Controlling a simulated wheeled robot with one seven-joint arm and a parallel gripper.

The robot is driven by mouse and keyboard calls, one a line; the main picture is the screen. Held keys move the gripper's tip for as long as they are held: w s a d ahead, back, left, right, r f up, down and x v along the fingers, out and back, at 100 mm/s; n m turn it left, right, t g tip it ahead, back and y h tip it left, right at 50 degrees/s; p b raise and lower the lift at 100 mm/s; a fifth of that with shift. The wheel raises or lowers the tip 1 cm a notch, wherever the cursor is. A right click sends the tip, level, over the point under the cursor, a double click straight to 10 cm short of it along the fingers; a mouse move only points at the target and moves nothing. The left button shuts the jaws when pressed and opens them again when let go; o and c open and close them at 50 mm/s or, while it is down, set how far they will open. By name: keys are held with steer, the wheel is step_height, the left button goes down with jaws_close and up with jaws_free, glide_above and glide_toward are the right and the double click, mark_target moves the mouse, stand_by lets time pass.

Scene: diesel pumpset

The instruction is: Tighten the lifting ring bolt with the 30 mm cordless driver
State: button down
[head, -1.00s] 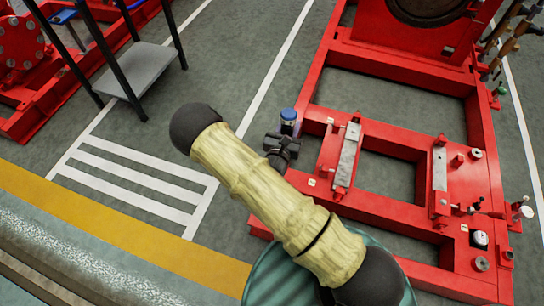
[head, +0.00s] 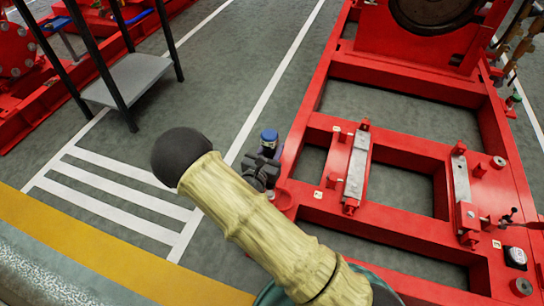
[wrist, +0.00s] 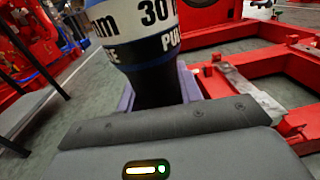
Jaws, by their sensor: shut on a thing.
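My gripper (head: 262,167) is shut on the 30 mm cordless driver (head: 269,138). In the head view only the driver's blue top and a little of its dark body show above the gripper. In the wrist view the driver (wrist: 135,25) stands between the jaws, with a white, blue and black label reading "30" and part of "mm". Its lower end is hidden. The gripper and driver are just left of the red base frame (head: 345,215). I cannot pick out the lifting ring bolt for certain.
Grey bars (head: 357,165) and small bolts and fittings sit on the red frame. A black-legged stand with a grey shelf (head: 128,80) is at upper left. Tools (head: 515,45) hang at upper right. Open floor with white lines lies left of the frame.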

steer(key=shift+a+r, duration=0.1)
steer(key=shift+s+r+p, duration=0.1)
steer(key=shift+p, duration=0.6)
steer(key=shift+f+b, duration=0.8)
steer(key=shift+f, duration=1.65)
steer(key=shift+r+p, duration=0.1)
steer(key=shift+p, duration=0.7)
steer(key=shift+f, duration=0.8)
steer(key=shift+r+p, duration=0.2)
steer(key=shift+p, duration=0.1)
